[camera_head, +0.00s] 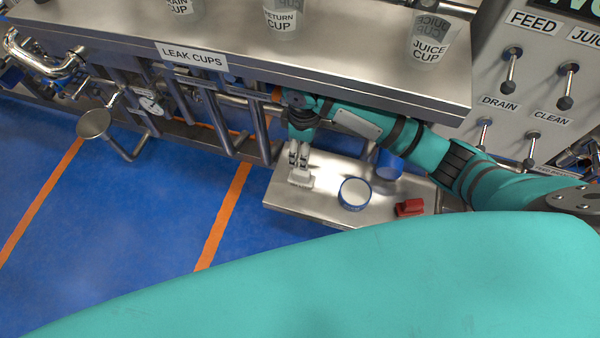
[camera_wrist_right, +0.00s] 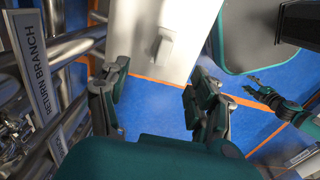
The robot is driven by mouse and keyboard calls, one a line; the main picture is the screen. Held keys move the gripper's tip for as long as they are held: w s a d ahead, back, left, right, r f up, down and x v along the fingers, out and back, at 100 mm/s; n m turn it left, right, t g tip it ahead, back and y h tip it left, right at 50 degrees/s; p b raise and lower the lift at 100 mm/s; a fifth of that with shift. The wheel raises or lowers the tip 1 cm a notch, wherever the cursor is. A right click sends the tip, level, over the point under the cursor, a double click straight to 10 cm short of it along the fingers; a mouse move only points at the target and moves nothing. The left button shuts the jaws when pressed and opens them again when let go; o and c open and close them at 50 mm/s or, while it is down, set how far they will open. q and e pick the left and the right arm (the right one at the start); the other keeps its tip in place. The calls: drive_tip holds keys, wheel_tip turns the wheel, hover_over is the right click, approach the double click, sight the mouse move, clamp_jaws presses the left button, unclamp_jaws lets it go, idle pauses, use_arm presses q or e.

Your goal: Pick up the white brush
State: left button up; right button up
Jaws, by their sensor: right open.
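The white brush (camera_head: 301,181) stands near the left end of a low metal table (camera_head: 270,200). It also shows in the right wrist view (camera_wrist_right: 163,45), a pale piece with a narrower raised part. My right gripper (camera_head: 299,158) hangs just above or behind the brush in the head view. In the wrist view my right gripper (camera_wrist_right: 156,80) has its two fingers wide apart with nothing between them, and the brush lies beyond the fingertips. My left gripper is outside the head view; it shows small in the wrist view (camera_wrist_right: 252,86), its fingers apart and empty.
A blue-rimmed round container (camera_head: 355,194), a blue cup (camera_head: 389,165) and a red object (camera_head: 409,207) share the low table. A steel counter (camera_head: 340,65) with cups overhangs behind. Pipes (camera_head: 215,110) stand at left. Blue floor lies open in front.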

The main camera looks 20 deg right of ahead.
hover_over(301, 178)
drive_tip(key=w+d, duration=0.1)
wheel_tip(301, 178, down, 4)
drive_tip(key=shift+w+f, duration=0.1)
wheel_tip(301, 178, down, 5)
drive_tip(key=shift+w+r+b, duration=0.1)
drive_tip(key=shift+r+b, duration=0.05)
drive_tip(key=shift+b, duration=0.35)
drive_tip(key=shift+f, duration=0.85)
drive_tip(key=f, duration=0.3)
drive_tip(key=shift+a+f+b, duration=0.25)
drive_tip(key=shift+f+b, duration=0.05)
drive_tip(key=shift+f, duration=0.5)
use_arm(q)
drive_tip(key=shift+s+f, duration=0.25)
drive_tip(key=shift+f, duration=0.25)
drive_tip(key=shift+s+f, duration=0.25)
drive_tip(key=shift+f, duration=0.25)
use_arm(e)
drive_tip(key=shift+c, duration=0.8)
use_arm(q)
drive_tip(key=shift+s, duration=0.1)
use_arm(e)
clamp_jaws()
